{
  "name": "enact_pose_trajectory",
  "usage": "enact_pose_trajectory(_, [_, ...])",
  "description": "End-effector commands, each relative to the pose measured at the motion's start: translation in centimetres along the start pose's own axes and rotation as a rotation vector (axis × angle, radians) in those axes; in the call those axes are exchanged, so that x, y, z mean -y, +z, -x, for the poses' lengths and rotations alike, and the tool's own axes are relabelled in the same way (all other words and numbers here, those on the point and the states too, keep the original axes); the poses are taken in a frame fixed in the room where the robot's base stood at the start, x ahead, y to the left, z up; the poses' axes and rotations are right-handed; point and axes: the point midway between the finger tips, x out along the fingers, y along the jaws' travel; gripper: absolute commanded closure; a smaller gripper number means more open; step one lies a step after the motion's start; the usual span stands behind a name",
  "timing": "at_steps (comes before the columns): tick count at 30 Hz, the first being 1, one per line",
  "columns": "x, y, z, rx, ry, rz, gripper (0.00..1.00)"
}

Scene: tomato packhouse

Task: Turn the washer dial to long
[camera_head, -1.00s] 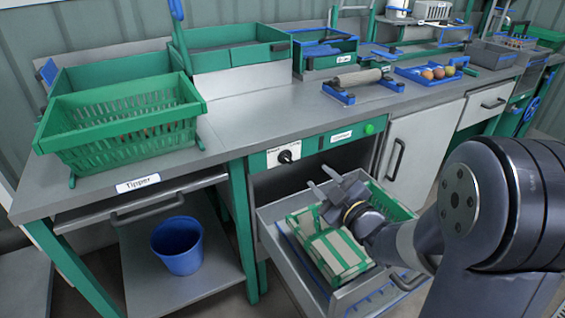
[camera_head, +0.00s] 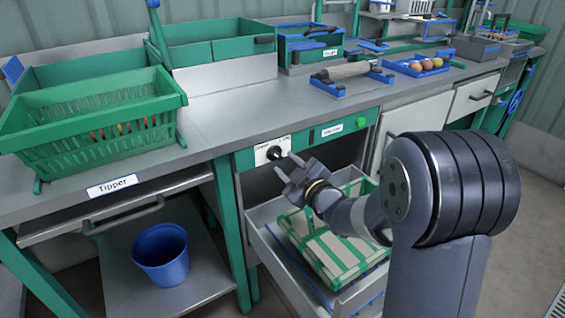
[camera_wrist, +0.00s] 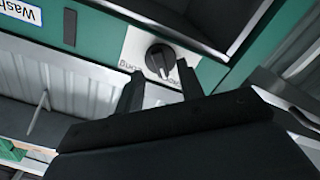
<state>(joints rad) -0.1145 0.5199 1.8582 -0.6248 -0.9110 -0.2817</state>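The washer dial (camera_head: 274,153) is a black knob on a white plate (camera_head: 284,146) on the green front panel under the worktop. In the wrist view the dial (camera_wrist: 160,58) sits on its white plate (camera_wrist: 138,44), with printed words partly hidden and hard to read. My gripper (camera_head: 287,170) is open and empty, just below and in front of the dial. In the wrist view my gripper (camera_wrist: 160,84) has its two fingers apart, pointing at the dial, with a finger on either side of its line and no clear contact.
An open drawer (camera_head: 262,238) with green-and-white packs (camera_head: 325,245) lies below the panel, under my gripper. A green button (camera_head: 361,122) and a label (camera_head: 333,130) are to the right. A green basket (camera_head: 95,115) stands on the worktop; a blue bucket (camera_head: 162,254) is below.

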Motion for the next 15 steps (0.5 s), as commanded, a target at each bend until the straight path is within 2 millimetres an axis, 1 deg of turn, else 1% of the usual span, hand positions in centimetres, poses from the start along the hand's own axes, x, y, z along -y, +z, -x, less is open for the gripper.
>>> enact_pose_trajectory(1, [0.1,0.1,-0.8,0.0,-0.001,0.0,0.64])
enact_pose_trajectory(3, [0.1,0.1,-1.6,-0.001,0.0,-0.001,0.64])
enact_pose_trajectory(6, [0.0,0.0,-2.4,0.0,0.0,0.0,0.64])
enact_pose_trajectory(10, [0.0,0.0,-2.8,0.001,0.0,0.0,0.64])
enact_pose_trajectory(15, [0.0,0.0,-2.9,0.001,0.001,0.0,0.64])
